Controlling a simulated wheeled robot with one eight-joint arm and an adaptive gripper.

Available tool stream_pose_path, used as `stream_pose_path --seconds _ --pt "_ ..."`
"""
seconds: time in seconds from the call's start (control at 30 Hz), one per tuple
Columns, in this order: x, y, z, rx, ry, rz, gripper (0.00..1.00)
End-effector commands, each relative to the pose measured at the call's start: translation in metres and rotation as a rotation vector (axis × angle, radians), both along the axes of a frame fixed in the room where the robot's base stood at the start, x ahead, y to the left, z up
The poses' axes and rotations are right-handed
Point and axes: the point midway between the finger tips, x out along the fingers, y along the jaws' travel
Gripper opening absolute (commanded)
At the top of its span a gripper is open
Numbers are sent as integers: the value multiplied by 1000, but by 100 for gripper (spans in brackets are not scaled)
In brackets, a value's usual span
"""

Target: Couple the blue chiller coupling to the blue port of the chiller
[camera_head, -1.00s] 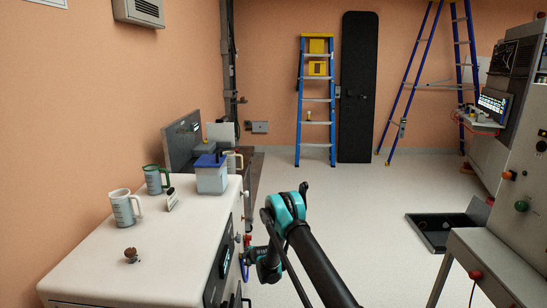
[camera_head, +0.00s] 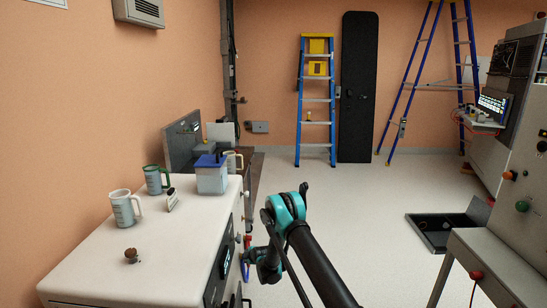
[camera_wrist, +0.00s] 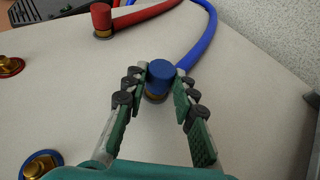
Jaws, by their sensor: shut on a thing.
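The blue chiller coupling (camera_wrist: 161,77), a blue cap with a brass base and a blue hose, is in the wrist view between the fingers of my gripper (camera_wrist: 162,88). My gripper is shut on it; the fingers are on either side. The coupling is at the pale panel of the chiller (camera_wrist: 240,110); I cannot tell whether its base touches the panel. The blue port (camera_wrist: 42,165), a brass fitting with a blue ring, is at the lower left, apart from the coupling. In the head view my gripper (camera_head: 246,268) is beside the chiller's (camera_head: 170,250) front, too small to read.
A red coupling (camera_wrist: 102,20) with a red hose (camera_wrist: 150,15) and a red-ringed port (camera_wrist: 10,65) are on the same panel. Mugs (camera_head: 122,208) and a blue-lidded box (camera_head: 211,175) stand on the chiller top.

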Motion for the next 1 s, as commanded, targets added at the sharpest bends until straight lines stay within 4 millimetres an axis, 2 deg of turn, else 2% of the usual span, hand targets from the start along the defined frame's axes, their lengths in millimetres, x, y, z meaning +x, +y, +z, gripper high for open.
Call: stream_pose_path --seconds 0.57,1.0 --pt "0 -20 0 0 0 -1 0" --pt "-1 -59 0 0 0 -1 0"
